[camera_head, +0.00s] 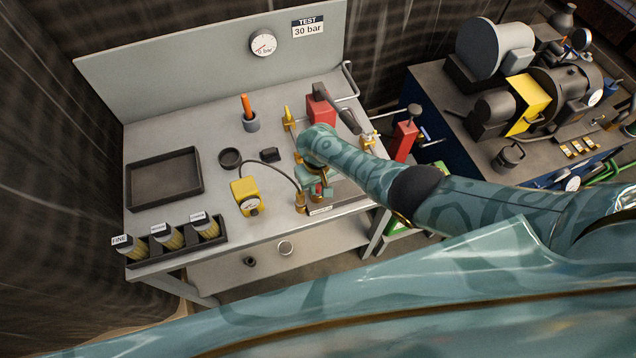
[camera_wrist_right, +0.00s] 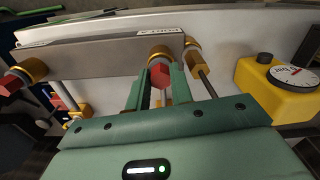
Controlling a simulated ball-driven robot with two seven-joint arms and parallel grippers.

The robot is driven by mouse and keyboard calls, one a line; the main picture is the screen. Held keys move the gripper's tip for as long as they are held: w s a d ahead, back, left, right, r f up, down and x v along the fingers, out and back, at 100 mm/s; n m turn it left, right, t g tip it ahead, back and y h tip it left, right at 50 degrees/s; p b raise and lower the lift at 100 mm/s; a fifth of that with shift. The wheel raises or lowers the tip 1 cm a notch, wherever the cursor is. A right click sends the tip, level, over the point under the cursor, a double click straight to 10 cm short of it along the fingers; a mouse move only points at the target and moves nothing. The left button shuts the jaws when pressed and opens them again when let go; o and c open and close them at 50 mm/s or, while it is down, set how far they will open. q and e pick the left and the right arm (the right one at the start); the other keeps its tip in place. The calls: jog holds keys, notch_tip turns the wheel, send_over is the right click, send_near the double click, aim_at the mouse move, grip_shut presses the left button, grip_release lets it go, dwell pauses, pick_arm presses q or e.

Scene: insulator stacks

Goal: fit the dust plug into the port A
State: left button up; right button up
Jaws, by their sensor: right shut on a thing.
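My right gripper (camera_wrist_right: 159,84) is shut on a red dust plug (camera_wrist_right: 159,74), held between its two green fingers. The plug is in line with a brass port (camera_wrist_right: 159,53) on the grey block (camera_wrist_right: 95,62), right at its mouth. I cannot tell how far the plug is in. My left gripper is out of view.
Another red plug (camera_wrist_right: 12,83) sits at the block's far left in the wrist view. A brass hose fitting (camera_wrist_right: 193,56) is close on the right. A yellow gauge (camera_head: 246,196) stands left of my gripper. A black tray (camera_head: 196,163) lies at the bench's left.

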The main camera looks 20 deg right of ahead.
aim_at(317, 186)
jog(key=o, duration=1)
jog(key=shift+o, duration=0.2)
notch_tip(317, 186, up, 16)
jog(key=p, duration=0.9)
jog(key=shift+p, duration=0.35)
